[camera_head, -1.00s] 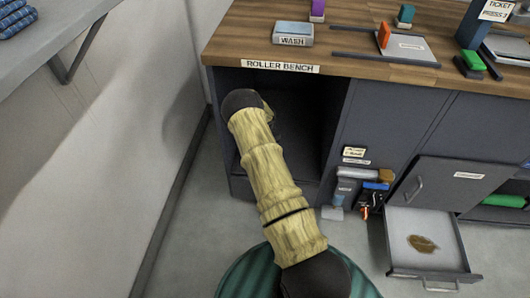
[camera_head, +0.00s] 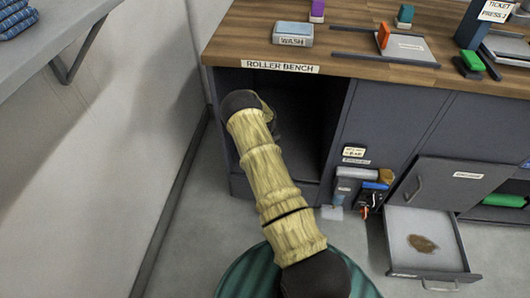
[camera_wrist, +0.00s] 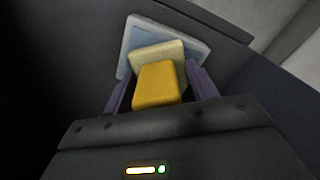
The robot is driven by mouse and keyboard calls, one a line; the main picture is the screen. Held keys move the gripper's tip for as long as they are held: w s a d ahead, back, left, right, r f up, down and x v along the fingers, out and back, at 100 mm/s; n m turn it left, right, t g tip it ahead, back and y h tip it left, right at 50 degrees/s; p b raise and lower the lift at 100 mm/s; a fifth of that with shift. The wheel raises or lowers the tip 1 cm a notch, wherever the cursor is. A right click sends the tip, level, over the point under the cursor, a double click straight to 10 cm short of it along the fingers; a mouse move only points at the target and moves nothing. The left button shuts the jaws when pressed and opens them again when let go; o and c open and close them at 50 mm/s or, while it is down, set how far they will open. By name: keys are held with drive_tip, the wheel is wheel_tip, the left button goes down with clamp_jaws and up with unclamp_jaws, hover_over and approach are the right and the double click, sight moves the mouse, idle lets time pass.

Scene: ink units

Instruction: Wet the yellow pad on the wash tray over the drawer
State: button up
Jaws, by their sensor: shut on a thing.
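In the wrist view my gripper (camera_wrist: 160,88) is shut on a yellow pad (camera_wrist: 157,84) with a paler cream part behind it. The purple fingers stand on both sides of the pad. A pale tray with a bluish middle (camera_wrist: 138,35) lies just beyond the pad; I cannot tell if they touch. In the head view a blue-topped tray marked WASH (camera_head: 292,34) sits on the bench top. My gripper is hidden there; my arm reaches up to the open dark bay under the bench. An open drawer (camera_head: 428,274) at lower right holds a brown patch.
The wooden bench top (camera_head: 250,25) has a purple block, an orange block on a plate, and green blocks. Small grey, blue and yellow-brown items (camera_head: 365,183) are at the cabinet front, left of an open flap (camera_head: 460,184). A wall is at left.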

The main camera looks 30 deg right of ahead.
idle(0.3)
drive_tip(key=shift+r+p, duration=3.25)
drive_tip(key=shift+r, duration=0.25)
drive_tip(key=s+a+r, duration=0.5)
drive_tip(key=a+r, duration=0.2)
drive_tip(key=a, duration=0.2)
drive_tip(key=s+a+r, duration=0.5)
drive_tip(key=a+r, duration=0.3)
drive_tip(key=shift+s+a, duration=0.25)
drive_tip(key=shift+a, duration=0.15)
drive_tip(key=shift+d, duration=0.1)
